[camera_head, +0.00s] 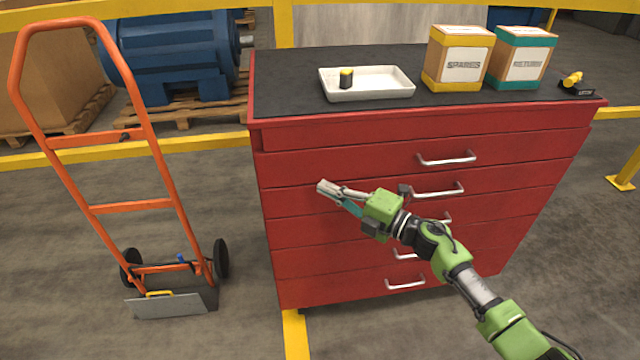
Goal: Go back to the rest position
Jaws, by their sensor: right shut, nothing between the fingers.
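My right gripper (322,187) is in front of the red drawer cabinet (285,215), below its top, with its fingers pointing left. It is shut with nothing held. My right arm reaches in from the lower right corner. My left gripper does not show. A white tray (385,92) lies on the cabinet's dark top, with a small black and yellow part (346,79) standing in its left side.
A box marked SPARES (461,62) and a box marked RETURN (518,60) stand on the top. A black and yellow item (573,82) sits at its right end. An orange hand truck (128,207) stands left of the cabinet. Floor between them is clear.

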